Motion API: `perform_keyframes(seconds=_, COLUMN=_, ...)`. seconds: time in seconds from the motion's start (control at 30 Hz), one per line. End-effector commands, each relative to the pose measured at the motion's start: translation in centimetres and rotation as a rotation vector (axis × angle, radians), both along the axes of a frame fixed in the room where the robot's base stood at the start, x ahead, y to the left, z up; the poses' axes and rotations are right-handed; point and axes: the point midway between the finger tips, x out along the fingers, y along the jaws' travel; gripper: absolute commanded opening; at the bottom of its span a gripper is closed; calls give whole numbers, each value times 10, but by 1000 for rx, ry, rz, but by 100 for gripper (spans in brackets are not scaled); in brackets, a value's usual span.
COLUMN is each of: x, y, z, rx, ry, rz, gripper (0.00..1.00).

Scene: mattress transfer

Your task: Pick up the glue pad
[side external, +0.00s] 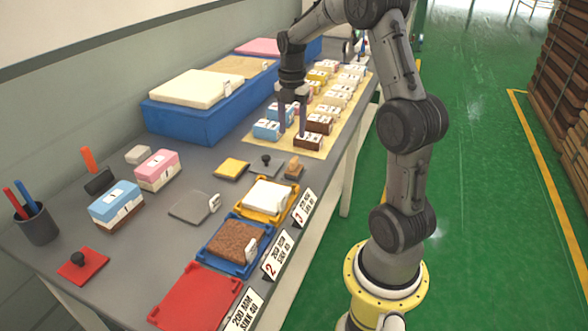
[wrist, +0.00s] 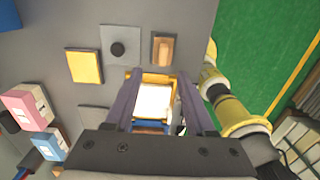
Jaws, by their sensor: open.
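No pad carries a label I can read as glue pad. A flat yellow pad (side external: 231,168) lies on the grey table; it also shows at the upper left in the wrist view (wrist: 84,65). Beside it is a grey square pad (side external: 257,171) with a black-knobbed stamp (side external: 266,160) on it. A red pad (side external: 80,267) with a black knob lies near the table's left end. My gripper (side external: 292,132) is open and empty, fingers pointing down near the small blocks. In the wrist view its fingers (wrist: 157,80) frame the tray with the white slab, apart from the pads.
A brown wooden block (side external: 294,166) stands beside the grey pad. Yellow (side external: 263,217), blue (side external: 212,264) and red (side external: 172,315) trays line the front edge. A blue bin (side external: 180,122) stands behind. Rows of blocks cover a yellow mat (side external: 310,153). A pen cup (side external: 40,226) stands left.

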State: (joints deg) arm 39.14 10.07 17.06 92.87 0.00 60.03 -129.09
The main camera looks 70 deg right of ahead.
Motion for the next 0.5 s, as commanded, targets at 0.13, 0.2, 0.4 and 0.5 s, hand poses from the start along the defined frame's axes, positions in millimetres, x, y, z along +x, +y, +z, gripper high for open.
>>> perform_keyframes(seconds=0.13, x=-1, y=1, z=-30, rx=3, ry=4, rz=1, gripper=55)
perform_keyframes(seconds=0.2, x=-1, y=1, z=-40, rx=2, ry=3, rz=1, gripper=55)
perform_keyframes(seconds=0.4, x=-1, y=1, z=-55, rx=1, ry=1, rz=1, gripper=55)
perform_keyframes(seconds=0.5, x=-2, y=2, z=-63, rx=2, ry=2, rz=1, gripper=55)
